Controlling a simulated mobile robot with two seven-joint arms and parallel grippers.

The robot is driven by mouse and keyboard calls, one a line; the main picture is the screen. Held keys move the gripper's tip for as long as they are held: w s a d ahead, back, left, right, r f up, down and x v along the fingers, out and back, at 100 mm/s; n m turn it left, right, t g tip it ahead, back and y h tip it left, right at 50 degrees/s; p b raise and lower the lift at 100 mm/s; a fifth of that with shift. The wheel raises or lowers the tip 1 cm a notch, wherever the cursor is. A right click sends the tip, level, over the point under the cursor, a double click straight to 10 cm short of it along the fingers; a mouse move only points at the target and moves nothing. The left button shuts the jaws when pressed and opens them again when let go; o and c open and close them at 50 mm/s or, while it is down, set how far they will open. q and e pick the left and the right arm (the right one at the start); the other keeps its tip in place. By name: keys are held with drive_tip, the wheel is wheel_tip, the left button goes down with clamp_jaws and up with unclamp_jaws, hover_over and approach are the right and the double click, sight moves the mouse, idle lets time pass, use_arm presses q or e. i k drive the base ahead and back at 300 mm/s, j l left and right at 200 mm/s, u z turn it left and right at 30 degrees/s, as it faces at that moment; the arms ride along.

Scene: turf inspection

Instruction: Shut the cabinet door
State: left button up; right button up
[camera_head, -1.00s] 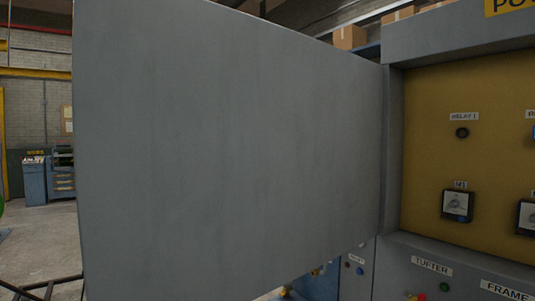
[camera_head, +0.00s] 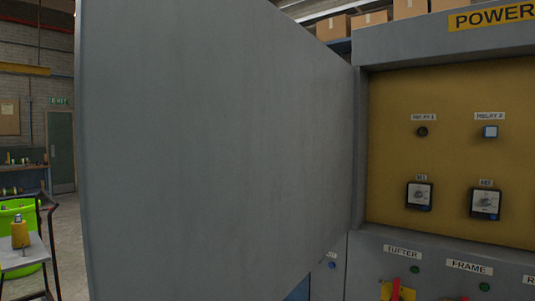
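The grey cabinet door (camera_head: 215,150) stands wide open and fills the left and middle of the head view. Its hinge side meets the cabinet frame (camera_head: 359,150) at the right. The open cabinet (camera_head: 440,88) shows a yellow back panel with Relay 1 (camera_head: 421,132), Relay 2 (camera_head: 490,132) and two dark dial units below them. A yellow "POWER" label (camera_head: 492,16) is on the top frame. Neither of my grippers is in view.
Below the opening, a grey panel (camera_head: 440,262) carries labels, green lights and red handles. Cardboard boxes (camera_head: 332,27) sit above, behind the door.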

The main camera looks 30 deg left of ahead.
sight(215, 138)
drive_tip(key=k+j, duration=0.15)
drive_tip(key=j, duration=0.25)
drive_tip(key=k+j+z, duration=0.1)
drive_tip(key=j, duration=0.25)
drive_tip(key=k+j, duration=0.15)
drive_tip(key=j, duration=0.25)
drive_tip(key=k+j+z, duration=0.1)
drive_tip(key=j, duration=0.3)
drive_tip(key=k+j, duration=0.2)
drive_tip(key=j, duration=0.15)
